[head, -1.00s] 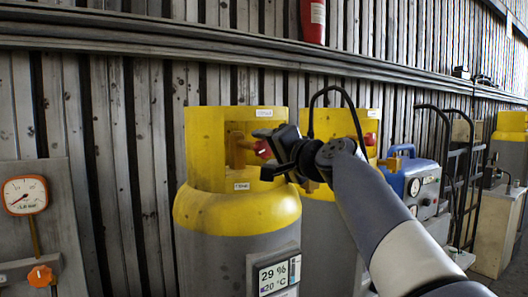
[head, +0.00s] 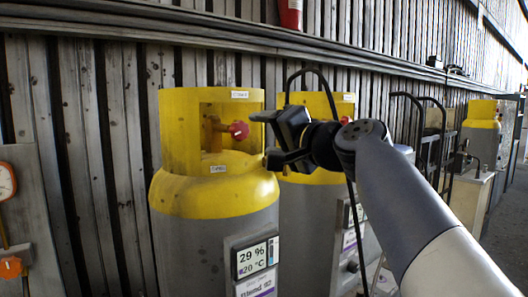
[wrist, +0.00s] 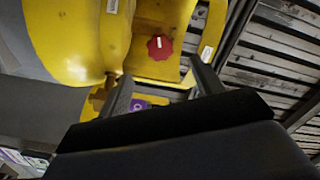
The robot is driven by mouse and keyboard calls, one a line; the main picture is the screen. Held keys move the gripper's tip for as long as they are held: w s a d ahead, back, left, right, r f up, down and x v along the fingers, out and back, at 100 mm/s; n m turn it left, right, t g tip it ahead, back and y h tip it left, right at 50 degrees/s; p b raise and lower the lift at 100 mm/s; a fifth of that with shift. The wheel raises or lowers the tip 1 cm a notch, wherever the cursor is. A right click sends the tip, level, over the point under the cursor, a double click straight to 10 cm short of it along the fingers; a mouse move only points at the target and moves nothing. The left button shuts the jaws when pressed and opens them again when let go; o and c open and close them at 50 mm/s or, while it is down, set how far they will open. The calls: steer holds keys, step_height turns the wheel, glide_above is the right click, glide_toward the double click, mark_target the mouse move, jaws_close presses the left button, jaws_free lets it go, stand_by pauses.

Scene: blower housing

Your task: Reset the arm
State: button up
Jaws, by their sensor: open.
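My gripper (head: 268,138) is in the middle of the head view, its two dark fingers apart and pointing left. Nothing shows between the fingers. It is just right of the red valve knob (head: 239,130) on the nearer yellow-topped gas cylinder (head: 212,195), with a gap between them. In the wrist view the knob (wrist: 160,47) lies beyond the open fingertips (wrist: 163,85), inside the yellow collar. My arm reaches in from the lower right and hides part of the scene behind it.
A second yellow-topped cylinder (head: 310,225) stands close behind the gripper, partly hidden. A hand truck (head: 428,135) and more equipment line the wall to the right. A gauge panel (head: 22,200) is at the left edge. Floor (head: 505,225) shows clear at the far right.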

mark_target(243, 131)
steer(key=p+x, duration=0.2)
steer(key=x, duration=0.8)
steer(key=shift+w+a, duration=0.25)
steer(key=shift+w, duration=0.05)
steer(key=shift+s+d, duration=0.1)
